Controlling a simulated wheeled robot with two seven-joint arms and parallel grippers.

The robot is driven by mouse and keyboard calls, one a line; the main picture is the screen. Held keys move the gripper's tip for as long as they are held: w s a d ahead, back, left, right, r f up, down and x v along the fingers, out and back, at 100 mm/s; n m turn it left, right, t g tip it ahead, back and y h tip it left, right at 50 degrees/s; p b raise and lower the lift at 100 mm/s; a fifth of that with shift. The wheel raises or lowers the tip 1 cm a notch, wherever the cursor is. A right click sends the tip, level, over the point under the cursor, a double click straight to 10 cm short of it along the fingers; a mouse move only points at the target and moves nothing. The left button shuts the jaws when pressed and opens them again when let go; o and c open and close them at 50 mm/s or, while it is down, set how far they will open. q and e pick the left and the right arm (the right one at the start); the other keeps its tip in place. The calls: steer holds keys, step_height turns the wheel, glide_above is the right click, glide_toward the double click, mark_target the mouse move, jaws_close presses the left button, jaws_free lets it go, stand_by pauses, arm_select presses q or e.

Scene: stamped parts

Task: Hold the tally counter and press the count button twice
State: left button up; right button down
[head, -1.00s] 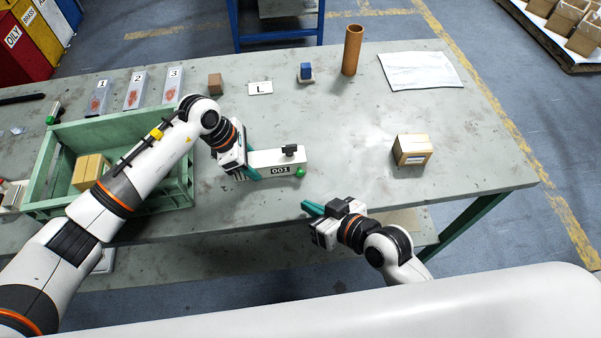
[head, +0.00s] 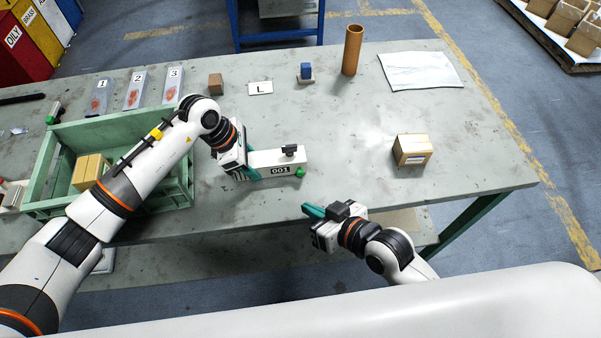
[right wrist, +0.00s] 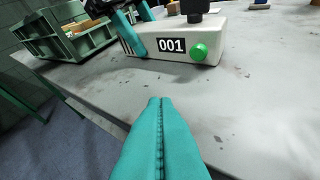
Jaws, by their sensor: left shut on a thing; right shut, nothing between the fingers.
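The tally counter (head: 265,161) is a white block on the table with a black knob on top, a green button (head: 300,171) on its front and a display reading 001. My left gripper (head: 253,172) is shut on its left end. In the right wrist view the counter (right wrist: 190,56) and its green button (right wrist: 199,53) show ahead of the fingers. My right gripper (head: 308,210) is shut and empty, in front of the counter and apart from it; its closed teal fingertips (right wrist: 160,101) point toward the counter.
A green crate (head: 120,212) with a cardboard box stands at the left. A small carton (head: 412,150) sits at the right. A brown tube (head: 352,50), white sheet (head: 420,70), L card (head: 260,88) and small blocks lie at the back. The table between counter and carton is clear.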

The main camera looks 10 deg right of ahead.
mark_target(299, 177)
steer(key=shift+w, duration=2.8)
steer(key=shift+w, duration=0.2)
steer(key=shift+w, duration=0.25)
steer(key=shift+w, duration=0.65)
stand_by(0.5)
steer(key=shift+s, duration=1.1)
steer(key=shift+s, duration=2.55)
